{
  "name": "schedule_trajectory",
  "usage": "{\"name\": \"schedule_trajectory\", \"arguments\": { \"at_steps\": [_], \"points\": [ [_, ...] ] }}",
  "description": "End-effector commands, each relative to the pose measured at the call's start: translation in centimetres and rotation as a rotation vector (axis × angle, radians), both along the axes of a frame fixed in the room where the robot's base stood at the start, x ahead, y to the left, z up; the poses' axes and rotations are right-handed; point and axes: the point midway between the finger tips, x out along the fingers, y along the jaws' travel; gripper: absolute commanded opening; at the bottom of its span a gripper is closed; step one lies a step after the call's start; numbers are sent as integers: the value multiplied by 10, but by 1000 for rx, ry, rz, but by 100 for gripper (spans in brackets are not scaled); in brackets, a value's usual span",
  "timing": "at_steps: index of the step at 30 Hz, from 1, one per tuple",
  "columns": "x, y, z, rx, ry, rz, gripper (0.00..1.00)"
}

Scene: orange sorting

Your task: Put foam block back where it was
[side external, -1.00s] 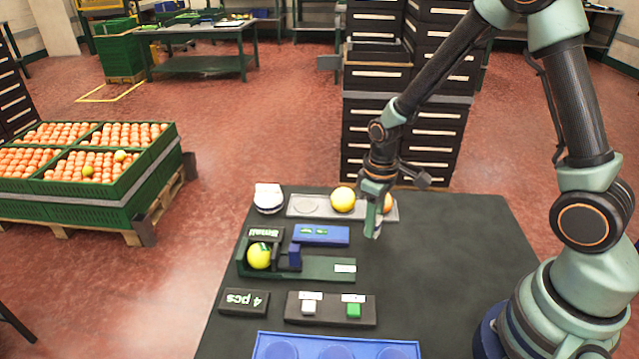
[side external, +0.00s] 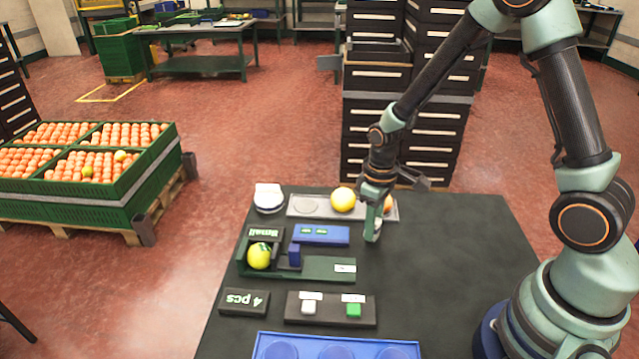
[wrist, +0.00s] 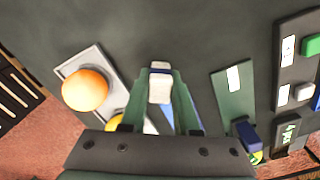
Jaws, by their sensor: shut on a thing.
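My gripper (side external: 373,232) is low over the dark table, just in front of the right part of the grey tray. In the wrist view my gripper (wrist: 161,85) is shut on a small whitish block with a blue band, which I take to be the foam block (wrist: 160,90). The block sits between the two green fingers. In the side view the fingers hide most or all of it. I cannot tell whether it touches the table.
The grey tray (side external: 321,208) holds a yellow-orange fruit (side external: 343,199) and an orange (wrist: 85,90). A green fixture (side external: 318,270) holds a yellow fruit (side external: 259,256) beside a blue block (side external: 295,255). A button box (side external: 331,310) and blue tray (side external: 390,350) are in front. The table's right is clear.

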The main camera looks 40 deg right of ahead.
Motion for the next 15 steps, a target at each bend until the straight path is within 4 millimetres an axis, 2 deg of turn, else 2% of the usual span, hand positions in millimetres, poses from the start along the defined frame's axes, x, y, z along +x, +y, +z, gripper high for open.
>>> {"name": "schedule_trajectory", "arguments": {
  "at_steps": [11, 12, 14, 15],
  "points": [
    [0, 0, -3, 0, 0, 0, 0],
    [0, 0, -3, 0, 0, 0, 44],
    [0, 0, -3, 0, 0, 0, 64],
    [0, 0, -3, 0, 0, 0, 64]
  ]
}}
